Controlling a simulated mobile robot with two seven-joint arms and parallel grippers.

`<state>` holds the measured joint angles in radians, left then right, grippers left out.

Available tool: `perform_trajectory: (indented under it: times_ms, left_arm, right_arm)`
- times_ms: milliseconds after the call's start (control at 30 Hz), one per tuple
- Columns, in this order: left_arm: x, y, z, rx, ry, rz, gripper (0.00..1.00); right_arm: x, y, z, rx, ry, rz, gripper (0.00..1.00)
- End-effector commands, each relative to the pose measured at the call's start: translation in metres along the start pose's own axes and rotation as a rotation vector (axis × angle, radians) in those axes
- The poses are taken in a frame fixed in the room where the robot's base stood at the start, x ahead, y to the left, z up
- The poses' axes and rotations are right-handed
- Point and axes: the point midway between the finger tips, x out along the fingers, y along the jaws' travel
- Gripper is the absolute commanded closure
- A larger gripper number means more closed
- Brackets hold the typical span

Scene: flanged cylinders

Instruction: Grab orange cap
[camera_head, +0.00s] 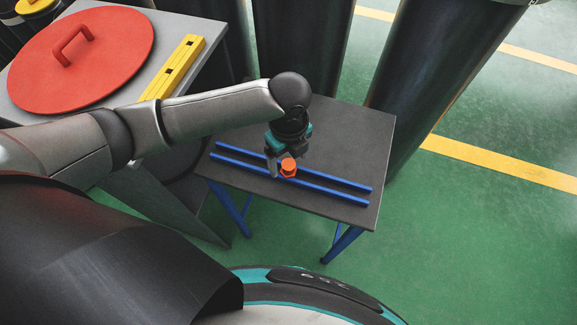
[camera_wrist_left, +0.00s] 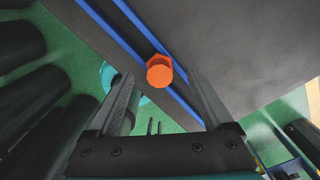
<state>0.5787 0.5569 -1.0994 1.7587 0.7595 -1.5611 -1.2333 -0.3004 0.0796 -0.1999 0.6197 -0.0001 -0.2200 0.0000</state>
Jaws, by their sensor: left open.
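The orange cap (camera_head: 288,168) sits by the near blue rail of the small dark-topped table. It is small, with a hexagonal part and a round face. My left gripper (camera_head: 280,169) is open and points down over the table, right at the cap in the head view. In the left wrist view the cap (camera_wrist_left: 159,72) shows between the two spread fingers (camera_wrist_left: 160,80), near their tips. I cannot tell whether a finger touches it. My right gripper is not in view.
Two blue rails (camera_head: 335,196) run along the dark table (camera_head: 352,130). On the left, a grey table holds a red round lid (camera_head: 95,75) with a handle and a yellow bar (camera_head: 175,68). Large black cylinders (camera_head: 430,70) stand behind. Green floor is open at right.

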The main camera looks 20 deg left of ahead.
Motion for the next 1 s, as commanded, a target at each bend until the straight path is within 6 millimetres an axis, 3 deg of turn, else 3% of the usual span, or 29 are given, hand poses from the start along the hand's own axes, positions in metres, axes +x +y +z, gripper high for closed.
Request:
perform_trajectory:
  times_ms: [167,433,1000]
  left_arm:
    - [0.024,0.001,-0.001,-0.001,0.000,0.000,0.15]
    - [0.026,0.001,0.000,0.000,-0.001,-0.001,0.15]
    - [0.025,0.001,0.000,0.000,-0.001,-0.001,0.78]
  right_arm:
    - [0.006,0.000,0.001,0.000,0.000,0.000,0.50]
    - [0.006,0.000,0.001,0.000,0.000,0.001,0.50]
    - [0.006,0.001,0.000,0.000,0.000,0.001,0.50]
